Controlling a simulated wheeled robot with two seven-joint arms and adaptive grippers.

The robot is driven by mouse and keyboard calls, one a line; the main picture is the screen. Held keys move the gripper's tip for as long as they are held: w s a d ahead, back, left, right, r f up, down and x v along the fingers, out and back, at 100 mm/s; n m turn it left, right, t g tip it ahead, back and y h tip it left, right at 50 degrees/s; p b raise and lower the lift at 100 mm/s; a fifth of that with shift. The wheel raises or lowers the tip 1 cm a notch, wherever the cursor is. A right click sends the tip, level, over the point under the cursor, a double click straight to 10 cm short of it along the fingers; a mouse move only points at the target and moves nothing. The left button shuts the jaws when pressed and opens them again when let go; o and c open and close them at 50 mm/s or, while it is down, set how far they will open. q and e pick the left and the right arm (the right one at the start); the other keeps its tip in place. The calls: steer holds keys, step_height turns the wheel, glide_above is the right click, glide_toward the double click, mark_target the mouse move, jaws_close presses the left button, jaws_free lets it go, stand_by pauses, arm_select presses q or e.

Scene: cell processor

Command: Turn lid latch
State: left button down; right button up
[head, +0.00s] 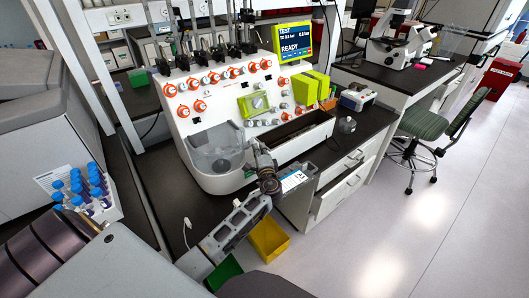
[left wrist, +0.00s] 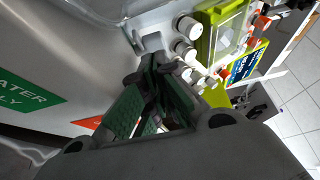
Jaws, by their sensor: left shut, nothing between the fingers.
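The white cell processor (head: 207,103) stands on the black bench, with a round bowl under a clear lid (head: 214,146) at its front. My left gripper (head: 257,152) is at the front right of that bowl, close to the machine's front. In the left wrist view its green-padded fingers (left wrist: 152,75) come together and hold nothing. Their tips are near the machine's white body (left wrist: 90,45). Whether the fingers touch the machine is unclear. My right gripper is not in view.
A green panel (head: 256,103) and orange-ringed valves sit above the bowl. A dark tray (head: 300,135) is to its right. A yellow bin (head: 268,239) is below the bench edge. Blue-capped tubes (head: 90,184) stand at left. The floor at right is clear around the green chair (head: 424,125).

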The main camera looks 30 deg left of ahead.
mark_target(251, 143)
arm_select(q)
steer(key=shift+a, duration=0.95)
steer(key=shift+s+a+m+t+h, duration=0.2)
steer(key=shift+a+m+t+h, duration=0.15)
steer(key=shift+m+t+h, duration=0.3)
steer(key=shift+s+a+b, duration=0.25)
steer(key=shift+b, duration=0.2)
steer(key=shift+a, duration=0.1)
steer(key=shift+s+d+f, duration=0.2)
steer(key=shift+s+d, duration=0.1)
steer(key=shift+s, duration=0.15)
steer(key=shift+h, duration=0.25)
steer(key=shift+d+v, duration=0.25)
steer(key=shift+v, duration=3.35)
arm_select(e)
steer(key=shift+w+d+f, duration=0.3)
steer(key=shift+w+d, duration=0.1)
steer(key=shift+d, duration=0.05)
